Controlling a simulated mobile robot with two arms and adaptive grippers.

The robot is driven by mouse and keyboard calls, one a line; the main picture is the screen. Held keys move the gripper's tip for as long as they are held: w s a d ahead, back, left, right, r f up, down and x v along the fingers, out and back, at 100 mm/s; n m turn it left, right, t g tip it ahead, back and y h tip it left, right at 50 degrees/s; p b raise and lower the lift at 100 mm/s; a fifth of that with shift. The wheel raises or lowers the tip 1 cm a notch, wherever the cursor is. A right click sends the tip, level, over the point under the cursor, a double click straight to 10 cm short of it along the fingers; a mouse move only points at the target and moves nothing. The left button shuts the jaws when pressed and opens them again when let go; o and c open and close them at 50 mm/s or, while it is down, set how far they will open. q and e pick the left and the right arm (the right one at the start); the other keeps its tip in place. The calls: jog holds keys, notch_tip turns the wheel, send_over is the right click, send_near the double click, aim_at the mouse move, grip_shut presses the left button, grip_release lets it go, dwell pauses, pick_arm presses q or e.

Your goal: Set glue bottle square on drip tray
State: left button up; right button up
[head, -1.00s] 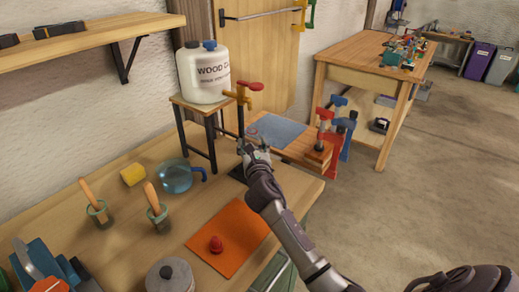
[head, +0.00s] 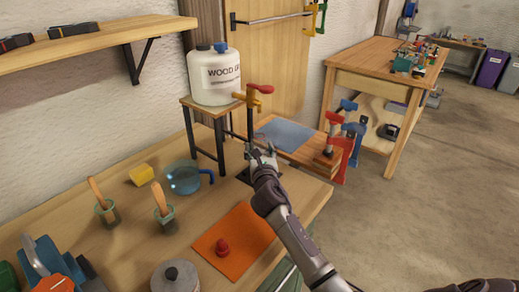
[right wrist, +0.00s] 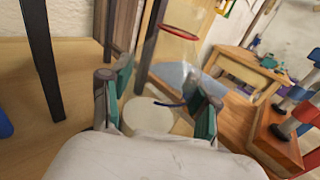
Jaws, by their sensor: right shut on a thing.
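My right gripper (head: 262,158) is shut on a clear glue bottle, near the far edge of the bench below the tap (head: 252,97). In the right wrist view the bottle (right wrist: 172,62) is see-through, with a red rim at its mouth, between the teal-padded fingers (right wrist: 160,98). A pale disc shows low between the fingers; I cannot tell whether it is the bottle's base. The dark drip tray (head: 244,176) lies under the tap, partly hidden by my gripper. I cannot tell whether the bottle touches it. My left gripper is out of view.
A white wood glue drum (head: 214,77) stands on a small stand, whose dark legs are close left of my gripper. A blue jug (head: 183,178), brush pots and an orange mat (head: 240,240) with a red cap (head: 222,247) lie nearer. Clamps (head: 341,140) stand at the right.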

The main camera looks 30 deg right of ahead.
jog(key=shift+f, duration=0.15)
jog(key=o, duration=1.5)
jog(key=shift+c, duration=0.2)
jog(key=v, duration=1.2)
jog(key=shift+a+f, duration=0.1)
jog(key=shift+f, duration=0.05)
